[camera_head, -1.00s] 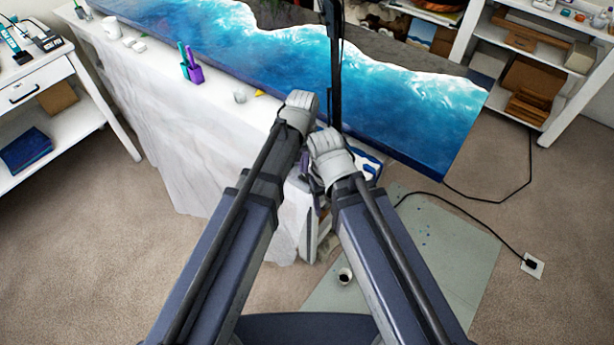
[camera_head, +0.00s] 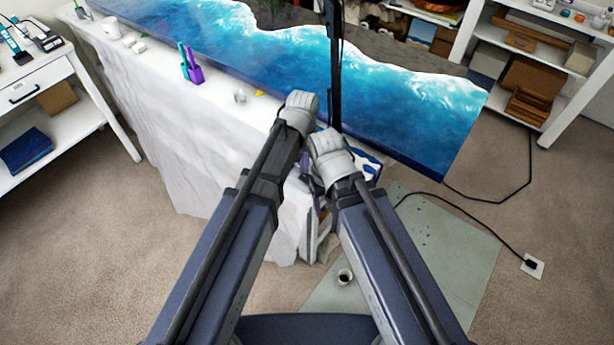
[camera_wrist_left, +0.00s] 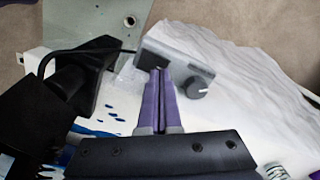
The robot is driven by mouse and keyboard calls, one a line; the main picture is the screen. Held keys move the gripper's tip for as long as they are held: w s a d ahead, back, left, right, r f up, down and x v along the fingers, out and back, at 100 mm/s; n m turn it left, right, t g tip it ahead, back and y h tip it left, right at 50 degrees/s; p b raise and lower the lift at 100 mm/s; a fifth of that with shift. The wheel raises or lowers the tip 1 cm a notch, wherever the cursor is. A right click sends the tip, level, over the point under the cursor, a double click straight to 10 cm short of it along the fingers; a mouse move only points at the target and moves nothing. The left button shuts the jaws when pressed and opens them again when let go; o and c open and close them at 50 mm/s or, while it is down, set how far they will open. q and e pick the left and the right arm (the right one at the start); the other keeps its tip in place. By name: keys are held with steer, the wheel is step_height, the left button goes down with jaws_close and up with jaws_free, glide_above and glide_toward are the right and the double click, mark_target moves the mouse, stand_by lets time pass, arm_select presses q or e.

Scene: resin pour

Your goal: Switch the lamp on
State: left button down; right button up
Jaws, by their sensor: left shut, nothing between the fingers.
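The lamp shows in the head view as a black upright post (camera_head: 334,75); its top is out of frame. In the left wrist view a black base (camera_wrist_left: 65,82) stands on the white-covered table, with a black cable running to a grey box (camera_wrist_left: 178,58). A dark round knob (camera_wrist_left: 196,87) sits on the box's face. My left gripper (camera_wrist_left: 161,72) is shut and empty, its purple fingertips at the box's face just left of the knob; I cannot tell if they touch. My right gripper's hand (camera_head: 330,155) is beside the left one; its fingers are mostly hidden.
A blue and white resin slab (camera_head: 400,105) lies along the table behind the post. A black floor cable (camera_head: 475,222) runs to an outlet at right. The carpet is open at left.

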arm_select(q)
steer(key=shift+f+b, duration=0.9)
arm_select(e)
steer(key=shift+f, duration=0.9)
arm_select(q)
steer(key=shift+r, duration=0.15)
arm_select(e)
steer(key=shift+r, duration=0.15)
arm_select(q)
step_height(320, 180, up, 7)
steer(key=p, duration=0.7)
arm_select(e)
step_height(320, 180, up, 7)
